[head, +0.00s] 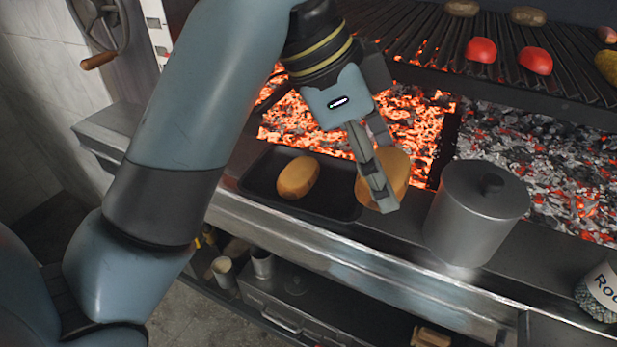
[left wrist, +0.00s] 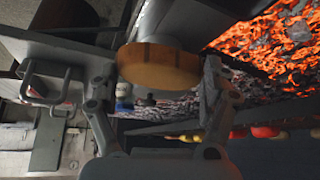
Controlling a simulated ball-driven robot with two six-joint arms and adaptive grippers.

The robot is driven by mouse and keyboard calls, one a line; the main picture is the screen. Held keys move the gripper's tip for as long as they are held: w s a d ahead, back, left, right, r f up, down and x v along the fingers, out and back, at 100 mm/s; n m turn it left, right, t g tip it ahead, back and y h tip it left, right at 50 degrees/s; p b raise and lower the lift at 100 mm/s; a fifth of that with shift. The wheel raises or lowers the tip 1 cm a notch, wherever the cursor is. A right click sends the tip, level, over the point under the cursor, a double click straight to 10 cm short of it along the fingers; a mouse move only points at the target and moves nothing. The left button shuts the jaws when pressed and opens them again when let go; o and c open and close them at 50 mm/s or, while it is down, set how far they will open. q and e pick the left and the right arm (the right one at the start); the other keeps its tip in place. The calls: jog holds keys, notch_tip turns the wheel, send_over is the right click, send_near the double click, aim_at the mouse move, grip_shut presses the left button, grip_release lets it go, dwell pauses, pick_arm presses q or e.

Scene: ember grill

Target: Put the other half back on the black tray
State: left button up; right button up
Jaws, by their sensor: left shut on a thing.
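The black tray (head: 256,172) lies on the metal ledge in front of the glowing coals. One yellow-brown half (head: 298,178) rests in its left part. My left gripper (head: 384,188) is shut on the other half (head: 400,176), around the tray's right end and left of the lidded pot. One finger covers part of this half in the head view. The left wrist view shows the held half (left wrist: 158,66) between the two fingers, with a flat orange face. Whether it touches the tray or ledge is hard to tell. My right gripper is not in view.
A grey lidded pot (head: 474,214) stands on the ledge just right of the held half. Red halves (head: 481,50) and brown pieces (head: 528,16) lie on the raised grate. Hot coals (head: 300,128) glow behind the tray. A labelled jar (head: 602,290) stands at far right.

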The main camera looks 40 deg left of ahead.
pick_arm(q)
jog(key=a+f+b, duration=0.1)
jog(key=b, duration=0.1)
jog(key=shift+w+f+b, duration=0.1)
jog(key=shift+f+b, duration=0.25)
jog(key=shift+f, duration=0.05)
jog(key=a, duration=0.2)
jog(key=b, duration=0.1)
send_over(336, 192)
jog(key=s+a, duration=0.1)
notch_tip(336, 192, down, 5)
jog(key=shift+a+f, duration=0.15)
jog(key=shift+a, duration=0.05)
jog(key=shift+f, duration=0.25)
notch_tip(336, 192, down, 3)
jog(key=shift+r+b, duration=0.15)
jog(key=shift+b, duration=0.15)
jog(key=shift+f, duration=0.4)
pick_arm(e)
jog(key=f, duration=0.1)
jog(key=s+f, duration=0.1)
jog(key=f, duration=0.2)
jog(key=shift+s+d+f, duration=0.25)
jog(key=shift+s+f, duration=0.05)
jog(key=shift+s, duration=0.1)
pick_arm(q)
jog(key=shift+f, duration=0.1)
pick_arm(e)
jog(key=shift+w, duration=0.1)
